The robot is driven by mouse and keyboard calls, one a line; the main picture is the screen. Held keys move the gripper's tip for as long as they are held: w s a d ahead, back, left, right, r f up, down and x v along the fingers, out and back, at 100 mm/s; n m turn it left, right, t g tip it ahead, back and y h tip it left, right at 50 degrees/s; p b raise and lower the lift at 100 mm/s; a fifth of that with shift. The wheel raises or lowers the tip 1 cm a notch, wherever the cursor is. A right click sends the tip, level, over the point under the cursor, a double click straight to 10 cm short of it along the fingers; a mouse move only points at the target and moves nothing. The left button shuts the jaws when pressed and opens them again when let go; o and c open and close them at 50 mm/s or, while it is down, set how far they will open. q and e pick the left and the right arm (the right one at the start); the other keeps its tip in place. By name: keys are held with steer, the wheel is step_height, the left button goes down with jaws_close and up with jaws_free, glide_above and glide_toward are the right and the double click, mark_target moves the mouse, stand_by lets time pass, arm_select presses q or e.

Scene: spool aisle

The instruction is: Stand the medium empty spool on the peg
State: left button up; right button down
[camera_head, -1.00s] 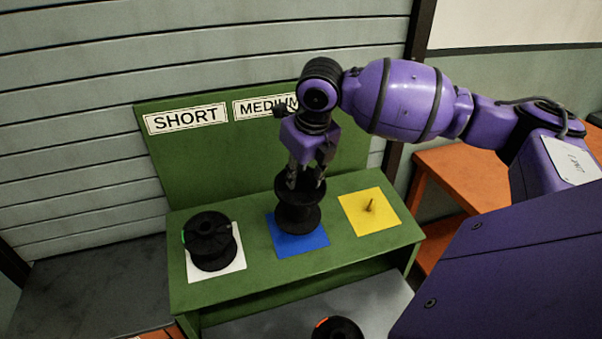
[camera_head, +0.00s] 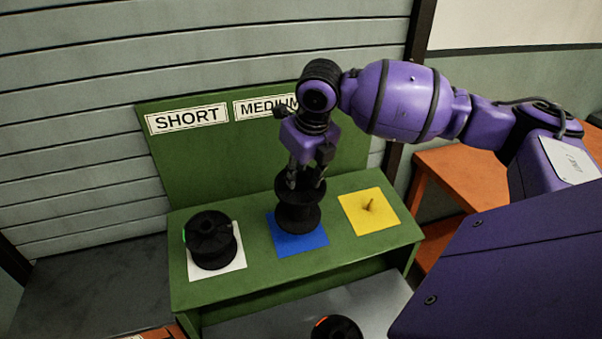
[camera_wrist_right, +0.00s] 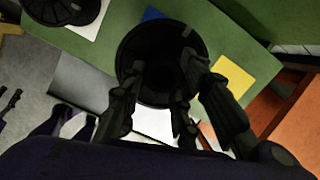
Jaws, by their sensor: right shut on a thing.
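The medium empty spool (camera_head: 298,217) is black and upright over the blue square (camera_head: 315,239) on the green stand, below the MEDIUM sign. My right gripper (camera_head: 306,184) points down from above and is shut on the spool's upper part. The lower flange looks on or just above the blue square; I cannot tell which. Any peg there is hidden by the spool. In the right wrist view the spool's round flange (camera_wrist_right: 140,45) fills the space beyond my fingers (camera_wrist_right: 168,85). My left gripper is not in view.
Another black spool (camera_head: 211,243) stands on the white square (camera_head: 232,266) at left. The yellow square (camera_head: 383,220) at right has a bare thin peg (camera_head: 370,206). A spool with an orange mark (camera_head: 338,329) shows at the bottom edge. The green back panel (camera_head: 215,165) rises behind.

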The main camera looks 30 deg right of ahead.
mark_target(299, 193)
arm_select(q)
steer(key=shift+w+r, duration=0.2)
